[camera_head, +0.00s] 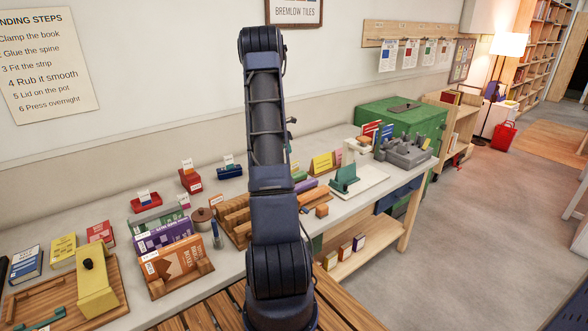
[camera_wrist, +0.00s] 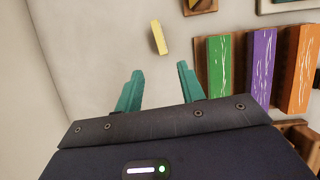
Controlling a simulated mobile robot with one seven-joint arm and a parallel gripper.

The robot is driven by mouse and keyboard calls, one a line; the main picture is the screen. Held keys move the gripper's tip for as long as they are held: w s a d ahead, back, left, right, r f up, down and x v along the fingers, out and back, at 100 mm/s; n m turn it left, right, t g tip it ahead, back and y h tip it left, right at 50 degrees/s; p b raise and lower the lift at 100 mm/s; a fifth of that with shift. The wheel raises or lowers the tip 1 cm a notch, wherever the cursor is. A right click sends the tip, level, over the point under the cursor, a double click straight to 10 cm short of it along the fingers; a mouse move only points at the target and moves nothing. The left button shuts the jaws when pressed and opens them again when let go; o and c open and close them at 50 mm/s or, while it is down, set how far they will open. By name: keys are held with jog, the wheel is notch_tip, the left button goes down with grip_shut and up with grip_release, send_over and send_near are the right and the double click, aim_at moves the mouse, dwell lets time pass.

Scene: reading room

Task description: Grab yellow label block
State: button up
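A small, narrow yellow block (camera_wrist: 158,38) stands out in the wrist view on the pale tabletop, apart from other things. My gripper (camera_wrist: 158,84) has two teal fingers spread wide with nothing between them. The yellow block is just beyond the fingertips, roughly in line with the gap, and untouched. Any label print on it is too small to read. In the head view my arm hides the gripper and the part of the table around it. A yellow card (camera_head: 322,162) stands to the right of my arm there; I cannot tell whether it is the same piece.
Green (camera_wrist: 219,70), purple (camera_wrist: 261,62) and orange (camera_wrist: 302,70) strips lie close on the right in the wrist view. A pale wall (camera_wrist: 22,90) runs along the left.

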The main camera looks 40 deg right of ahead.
aim_at(295, 165)
jog(key=shift+n, duration=0.5)
jog(key=d+f, duration=0.3)
jog(key=shift+w+f, duration=0.1)
jog(key=shift+f, duration=0.15)
jog(key=shift+x, duration=5.4)
jog(key=shift+a, duration=0.1)
jog(key=shift+c, duration=0.5)
grip_shut()
